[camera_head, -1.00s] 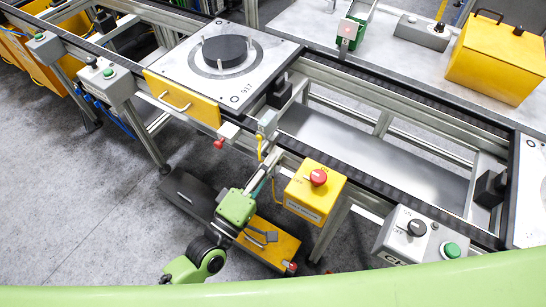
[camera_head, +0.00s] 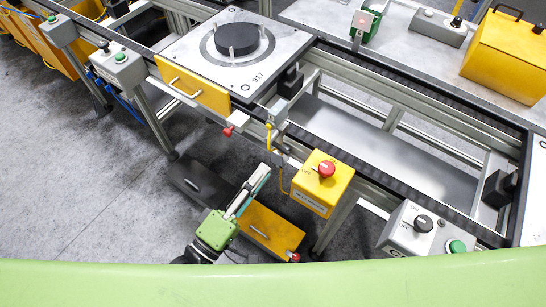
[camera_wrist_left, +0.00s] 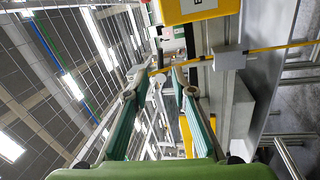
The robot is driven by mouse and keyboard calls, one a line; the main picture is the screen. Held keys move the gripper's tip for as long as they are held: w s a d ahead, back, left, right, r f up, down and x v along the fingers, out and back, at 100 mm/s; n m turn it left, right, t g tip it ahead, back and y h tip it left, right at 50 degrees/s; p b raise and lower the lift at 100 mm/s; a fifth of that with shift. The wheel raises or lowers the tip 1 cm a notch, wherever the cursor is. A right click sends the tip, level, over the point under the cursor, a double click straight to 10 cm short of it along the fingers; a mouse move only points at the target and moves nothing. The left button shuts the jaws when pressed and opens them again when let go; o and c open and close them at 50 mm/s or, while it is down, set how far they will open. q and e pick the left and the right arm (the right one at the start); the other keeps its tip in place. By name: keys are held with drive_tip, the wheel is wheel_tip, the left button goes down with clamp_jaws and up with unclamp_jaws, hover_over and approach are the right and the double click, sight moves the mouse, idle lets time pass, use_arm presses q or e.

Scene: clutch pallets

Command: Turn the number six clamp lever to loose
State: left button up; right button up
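My left gripper (camera_head: 264,169) reaches up from the bottom, below the front rail of the conveyor frame. It is open and empty; its two fingertips show apart in the left wrist view (camera_wrist_left: 164,68). A small red-ended handle (camera_head: 228,131) sticks out of the front rail, up and left of the gripper, with a clear gap between them. It may be a clamp lever, but I read no number six and no loose mark on it. A grey bracket box (camera_head: 277,114) with a yellow cable sits just above the fingertips. My right gripper is not in view.
A yellow emergency-stop box (camera_head: 323,184) is close on the gripper's right. A pallet (camera_head: 290,45) marked 917 with a black disc lies on the conveyor. A grey switch box (camera_head: 405,232) is at lower right. Floor (camera_head: 90,190) at left is clear.

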use_arm(q)
drive_tip(key=shift+v, duration=1.7)
drive_tip(key=a+f+m+g+y, duration=0.2)
drive_tip(key=a+f+y, duration=0.15)
drive_tip(key=f, duration=0.85)
drive_tip(key=a+f+m+g+y, duration=0.25)
drive_tip(key=a+f, duration=0.25)
drive_tip(key=f, duration=0.6)
drive_tip(key=a+f+m+g+y, duration=0.2)
drive_tip(key=a+f+m, duration=0.15)
drive_tip(key=f, duration=0.85)
drive_tip(key=s+a+f+m+g+y, duration=0.1)
drive_tip(key=s+a+f+g+y, duration=0.4)
drive_tip(key=s+f, duration=0.75)
drive_tip(key=s+a+f+m+g, duration=0.1)
drive_tip(key=s+f, duration=0.2)
drive_tip(key=s, duration=0.4)
drive_tip(key=s+a+f+m+g, duration=0.1)
drive_tip(key=s+f+g, duration=0.1)
drive_tip(key=s, duration=0.6)
drive_tip(key=shift+f+h, duration=0.3)
drive_tip(key=shift+f, duration=0.2)
drive_tip(key=shift+s+g, duration=0.1)
drive_tip(key=shift+g, duration=0.15)
